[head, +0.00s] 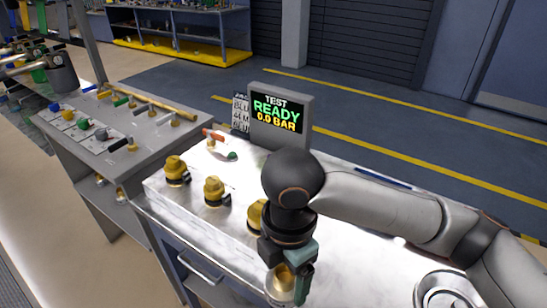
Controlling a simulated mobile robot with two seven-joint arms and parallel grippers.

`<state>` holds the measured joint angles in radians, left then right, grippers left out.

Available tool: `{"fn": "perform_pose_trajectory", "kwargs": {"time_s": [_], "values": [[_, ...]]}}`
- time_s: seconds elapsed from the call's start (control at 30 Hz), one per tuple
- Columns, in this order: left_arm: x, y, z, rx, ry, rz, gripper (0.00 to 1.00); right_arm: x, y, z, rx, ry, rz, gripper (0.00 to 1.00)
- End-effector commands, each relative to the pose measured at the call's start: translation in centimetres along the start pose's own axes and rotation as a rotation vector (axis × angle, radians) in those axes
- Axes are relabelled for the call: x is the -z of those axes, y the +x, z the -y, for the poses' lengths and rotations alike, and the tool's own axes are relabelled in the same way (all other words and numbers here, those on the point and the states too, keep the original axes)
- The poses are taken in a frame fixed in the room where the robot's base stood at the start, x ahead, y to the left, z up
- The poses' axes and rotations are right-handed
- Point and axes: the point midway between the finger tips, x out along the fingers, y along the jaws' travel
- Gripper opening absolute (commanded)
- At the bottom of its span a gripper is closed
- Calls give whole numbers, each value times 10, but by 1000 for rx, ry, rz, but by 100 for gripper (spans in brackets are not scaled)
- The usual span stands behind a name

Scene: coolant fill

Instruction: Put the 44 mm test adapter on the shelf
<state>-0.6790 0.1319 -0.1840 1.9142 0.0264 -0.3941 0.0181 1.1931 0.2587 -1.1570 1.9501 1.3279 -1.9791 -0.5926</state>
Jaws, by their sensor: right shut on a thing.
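My right gripper (289,284) hangs at the front edge of the white bench and is shut on a brass-coloured fitting (283,278), which is partly hidden by the fingers. It may be the 44 mm adapter; no size marking is readable on it. Several similar yellow adapters stand in a row on the bench: one at the left (176,170), one in the middle (214,191), and one (256,215) partly hidden behind my right wrist. I cannot tell which surface is the shelf. My left gripper is not in view.
A display (279,115) reads "TEST READY 0.0 BAR". A round metal bowl (447,291) is at the lower right. A grey stand (62,141) with coloured fittings is at the left. The white bench top (349,263) is bare right of my gripper.

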Motion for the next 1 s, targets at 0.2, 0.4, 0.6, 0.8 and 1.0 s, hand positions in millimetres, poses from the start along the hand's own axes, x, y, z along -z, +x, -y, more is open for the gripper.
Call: {"fn": "perform_pose_trajectory", "kwargs": {"time_s": [0.2, 0.4, 0.6, 0.8, 1.0], "values": [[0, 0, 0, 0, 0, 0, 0, -40, 8, 9, 6, 477, -8, 17], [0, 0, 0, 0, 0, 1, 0, -77, 15, 21, 9, 952, -10, 17], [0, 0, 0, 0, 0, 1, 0, -113, 20, 36, 8, 1425, -8, 17], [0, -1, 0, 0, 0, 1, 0, -142, 24, 52, 3, 1842, -3, 17], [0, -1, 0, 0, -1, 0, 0, -159, 24, 63, -4, 2091, -2, 17]]}}
